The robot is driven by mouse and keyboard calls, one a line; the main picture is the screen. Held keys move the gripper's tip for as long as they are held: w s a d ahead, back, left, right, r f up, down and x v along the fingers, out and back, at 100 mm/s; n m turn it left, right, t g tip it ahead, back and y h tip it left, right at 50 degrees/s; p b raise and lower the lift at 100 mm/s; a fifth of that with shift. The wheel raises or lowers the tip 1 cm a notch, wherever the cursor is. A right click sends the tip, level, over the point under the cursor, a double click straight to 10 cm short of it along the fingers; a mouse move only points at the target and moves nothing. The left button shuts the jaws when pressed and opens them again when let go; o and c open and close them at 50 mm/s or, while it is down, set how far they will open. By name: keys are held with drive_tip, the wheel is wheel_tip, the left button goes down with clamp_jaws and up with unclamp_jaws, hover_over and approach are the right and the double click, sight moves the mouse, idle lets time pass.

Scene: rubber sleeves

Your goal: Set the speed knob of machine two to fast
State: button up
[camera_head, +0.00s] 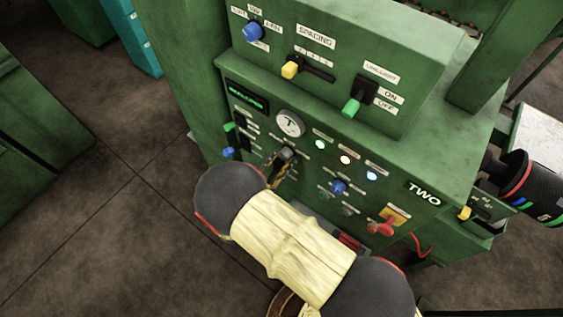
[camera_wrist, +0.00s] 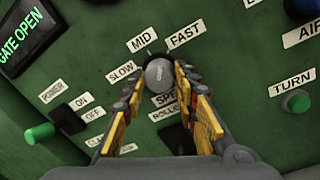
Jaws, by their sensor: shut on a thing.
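The speed knob (camera_wrist: 159,77) is grey and round on the green panel, in the upper middle of the wrist view. The labels SLOW (camera_wrist: 122,72), MID (camera_wrist: 142,39) and FAST (camera_wrist: 185,34) fan around its upper side. I cannot tell surely which label it points to. My gripper (camera_wrist: 161,83) has its yellow-padded fingers on both sides of the knob, shut on it. In the head view my gripper (camera_head: 278,165) reaches the front of machine two, marked by the TWO plate (camera_head: 424,194); my arm hides part of the panel and the knob is not clear there.
The wrist view shows a green power switch (camera_wrist: 40,133) at lower left and a green TURN knob (camera_wrist: 296,101) at right. In the head view a round gauge (camera_head: 290,123), lit lamps and a red knob (camera_head: 381,228) are close by. A spacing lever (camera_head: 290,69) sits higher.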

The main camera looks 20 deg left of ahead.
drive_tip(key=shift+f+m+b, duration=0.1)
drive_tip(key=shift+m+b, duration=0.65)
drive_tip(key=shift+m, duration=0.55)
drive_tip(key=o, duration=1.2)
drive_tip(key=shift+c, duration=0.2)
drive_tip(key=v, duration=0.7)
drive_tip(key=shift+s+a, duration=0.2)
